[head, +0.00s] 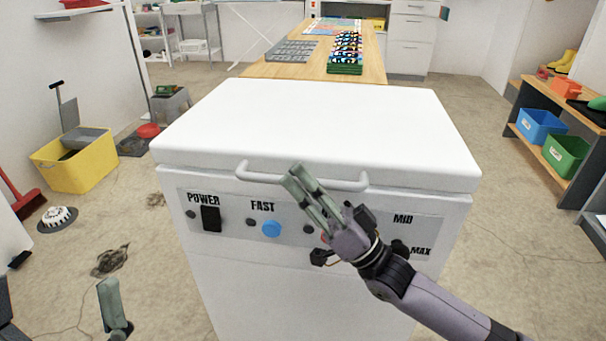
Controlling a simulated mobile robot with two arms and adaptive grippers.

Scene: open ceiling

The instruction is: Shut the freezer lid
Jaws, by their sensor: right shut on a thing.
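The white freezer (290,285) stands in front of me. Its white lid (310,115) lies level across the top, with only a thin seam at the front edge; whether it is fully seated I cannot tell. A white bar handle (262,176) runs along the lid's front. My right gripper (304,183) is shut on the handle near its middle, its fingers hiding part of the bar. My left gripper (112,305) shows only in part at the bottom left, low beside the freezer and away from the lid; its opening cannot be judged.
A control panel (232,217) with a switch and knobs is on the freezer front. Behind the freezer is a wooden table (290,70). A yellow bin (75,160) stands left, a shelf with blue (542,127) and green crates right. Floor beside the freezer is mostly clear.

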